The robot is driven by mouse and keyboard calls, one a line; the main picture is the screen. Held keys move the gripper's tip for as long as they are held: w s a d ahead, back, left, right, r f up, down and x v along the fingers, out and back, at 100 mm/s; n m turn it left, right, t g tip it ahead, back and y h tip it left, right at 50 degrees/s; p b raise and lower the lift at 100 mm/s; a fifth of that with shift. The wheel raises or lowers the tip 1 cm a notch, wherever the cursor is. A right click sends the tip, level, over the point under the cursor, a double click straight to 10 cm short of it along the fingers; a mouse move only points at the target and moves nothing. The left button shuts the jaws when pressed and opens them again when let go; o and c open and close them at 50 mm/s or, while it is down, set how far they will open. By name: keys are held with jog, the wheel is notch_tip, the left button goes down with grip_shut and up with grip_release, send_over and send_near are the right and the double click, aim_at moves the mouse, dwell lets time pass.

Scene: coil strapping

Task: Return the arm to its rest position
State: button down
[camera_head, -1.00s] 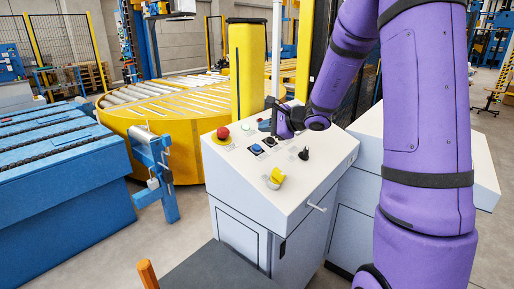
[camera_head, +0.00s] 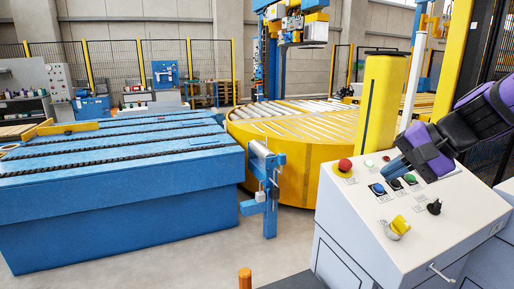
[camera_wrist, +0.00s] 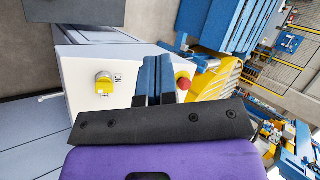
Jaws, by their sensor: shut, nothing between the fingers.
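My gripper (camera_head: 396,167) reaches in from the right over the sloped top of the white control console (camera_head: 345,225), near its buttons. Its blue fingers are together with nothing between them. In the wrist view the closed fingers of my gripper (camera_wrist: 153,72) point away over the console, beside the red button. My purple and black arm (camera_head: 470,125) enters from the right edge; most of it is out of view. I cannot tell the exact gap between the fingertips and the console.
The console carries a red mushroom button (camera_head: 345,165), a blue button (camera_head: 378,189), a green button (camera_head: 410,178), a yellow switch (camera_head: 399,226) and a black knob (camera_head: 434,207). A yellow post (camera_head: 380,105), roller turntable (camera_head: 300,155) and blue conveyor (camera_head: 110,190) stand beyond and left.

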jog(key=s+d+r+n+h, duration=0.1)
jog(key=s+d+n+h, duration=0.1)
jog(key=s, duration=0.6)
jog(key=s+d+r+n+h, duration=0.1)
jog(key=s+n+h, duration=0.3)
jog(key=s, duration=0.4)
jog(key=shift+d+n+h, duration=0.4)
jog(key=shift+d+n, duration=0.05)
jog(key=shift+n, duration=0.25)
